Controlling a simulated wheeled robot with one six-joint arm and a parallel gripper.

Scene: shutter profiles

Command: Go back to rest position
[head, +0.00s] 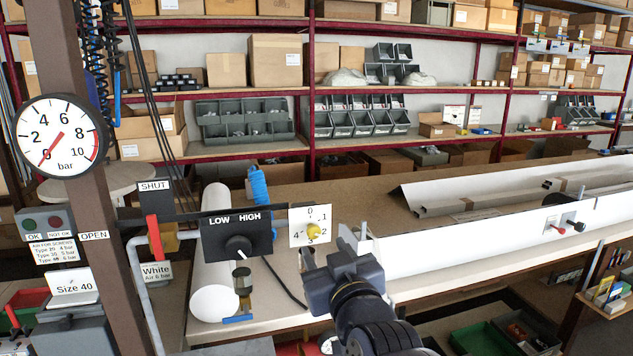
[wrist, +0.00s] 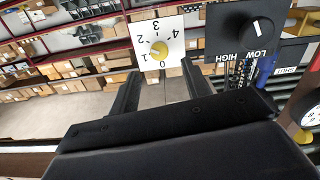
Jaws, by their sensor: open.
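My gripper (head: 326,250) is open and empty, in front of and just below the white dial plate (head: 297,238) with its yellow knob (head: 313,231). In the wrist view the open jaws (wrist: 160,80) frame the yellow knob (wrist: 158,50), which shows upside down beyond the fingertips. The fingers look apart from the knob. My arm reaches up from the bottom of the head view.
Left of the dial are a black LOW/HIGH panel (head: 221,240) and a red lever (head: 153,238) standing upright below the SHUT label. The gauge (head: 62,135) needle points near 0. A long white profile (head: 470,255) lies on the bench at right.

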